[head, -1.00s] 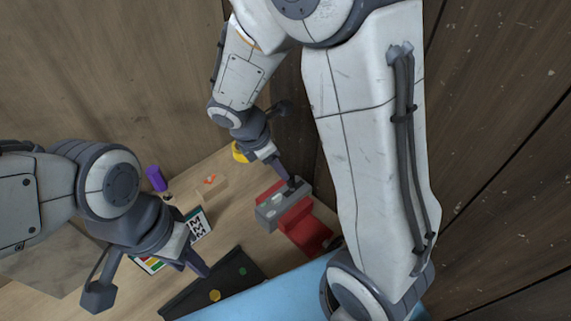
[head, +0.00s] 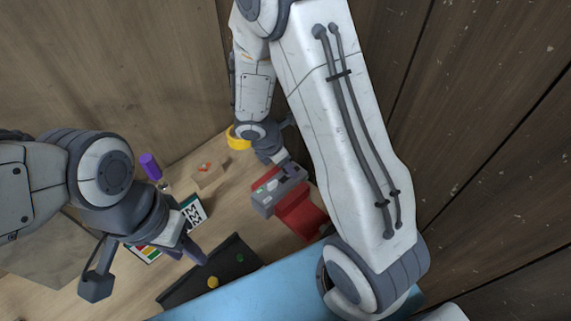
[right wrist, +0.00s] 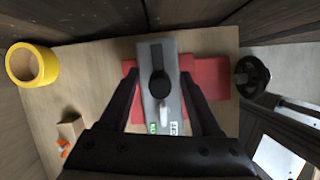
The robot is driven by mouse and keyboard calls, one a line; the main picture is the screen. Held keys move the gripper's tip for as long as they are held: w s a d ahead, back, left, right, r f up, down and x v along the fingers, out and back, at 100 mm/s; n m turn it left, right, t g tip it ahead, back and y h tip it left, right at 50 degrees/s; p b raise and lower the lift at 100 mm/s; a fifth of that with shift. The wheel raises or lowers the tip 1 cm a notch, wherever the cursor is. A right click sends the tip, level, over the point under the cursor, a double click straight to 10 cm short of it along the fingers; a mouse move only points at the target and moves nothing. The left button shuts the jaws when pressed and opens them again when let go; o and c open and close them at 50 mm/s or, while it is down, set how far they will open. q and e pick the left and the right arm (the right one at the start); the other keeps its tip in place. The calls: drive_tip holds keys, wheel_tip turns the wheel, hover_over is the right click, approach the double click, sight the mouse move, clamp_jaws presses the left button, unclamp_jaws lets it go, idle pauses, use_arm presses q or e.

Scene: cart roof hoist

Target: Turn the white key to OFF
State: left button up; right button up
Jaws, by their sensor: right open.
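The white key (right wrist: 164,113) shows in the right wrist view on a grey switch box (right wrist: 174,61). It extends from beside a round black knob toward the near end, between a green label (right wrist: 152,128) and a white label (right wrist: 174,128). The lettering is too small to read surely. My right gripper (right wrist: 161,74) is open, with one finger on each side of the box; contact is unclear. In the head view the box (head: 265,205) sits by a red block (head: 302,214), partly behind my right gripper (head: 284,166). My left gripper (head: 190,248) is away to the left; its jaw opening is unclear.
A yellow ring (head: 238,138), a small tan box (head: 208,176) and a purple object (head: 150,165) stand behind on the wooden table. A dark panel (head: 190,288) with yellow and green buttons lies in front. Wooden walls close in behind and at the right.

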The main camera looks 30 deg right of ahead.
clamp_jaws()
idle(1.4)
